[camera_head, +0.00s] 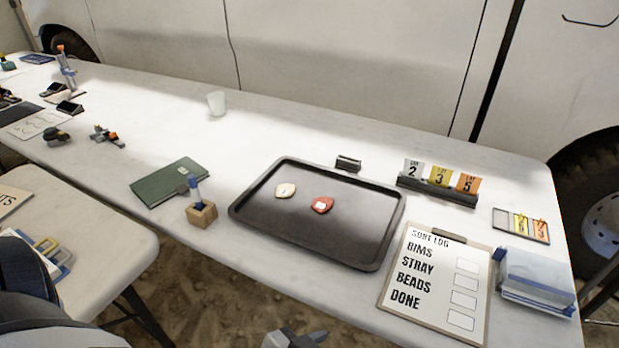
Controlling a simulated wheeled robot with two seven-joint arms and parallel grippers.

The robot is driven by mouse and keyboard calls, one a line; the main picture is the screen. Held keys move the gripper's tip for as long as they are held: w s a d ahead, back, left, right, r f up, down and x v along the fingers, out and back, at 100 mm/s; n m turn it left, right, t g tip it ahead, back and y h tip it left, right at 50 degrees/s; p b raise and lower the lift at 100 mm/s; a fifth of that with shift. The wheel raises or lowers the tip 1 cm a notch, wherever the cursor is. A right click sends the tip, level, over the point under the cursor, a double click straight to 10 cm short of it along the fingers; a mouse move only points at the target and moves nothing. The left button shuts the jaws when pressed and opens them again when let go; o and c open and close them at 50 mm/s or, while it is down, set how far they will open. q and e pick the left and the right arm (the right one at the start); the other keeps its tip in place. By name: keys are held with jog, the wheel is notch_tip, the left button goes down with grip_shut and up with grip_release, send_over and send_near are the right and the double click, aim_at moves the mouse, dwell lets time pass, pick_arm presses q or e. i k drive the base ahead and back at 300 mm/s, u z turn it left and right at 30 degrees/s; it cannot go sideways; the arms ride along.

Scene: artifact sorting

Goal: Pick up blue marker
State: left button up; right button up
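The blue marker (195,189) stands upright in a small wooden block holder (202,215) near the front edge of the long white table. Its upper part is blue and pale; its lower end is hidden in the block. The holder is beside a green notebook (168,183) and left of the dark tray. A grey part of what looks like one of my grippers (294,339) shows at the bottom edge, well below the marker and apart from it. Most of it is cut off, so which arm it belongs to and its opening are unclear.
The dark tray (250,222) holds a cream piece (285,190) and a red piece (321,205). A clipboard (385,296), numbered cards (439,176) and a blue-white stack (537,282) are at right. A white cup (216,103) stands behind.

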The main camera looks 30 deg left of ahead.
aim_at(195, 188)
jog(key=z, duration=1.25)
jog(key=k, duration=0.7)
jog(key=u, duration=1.55)
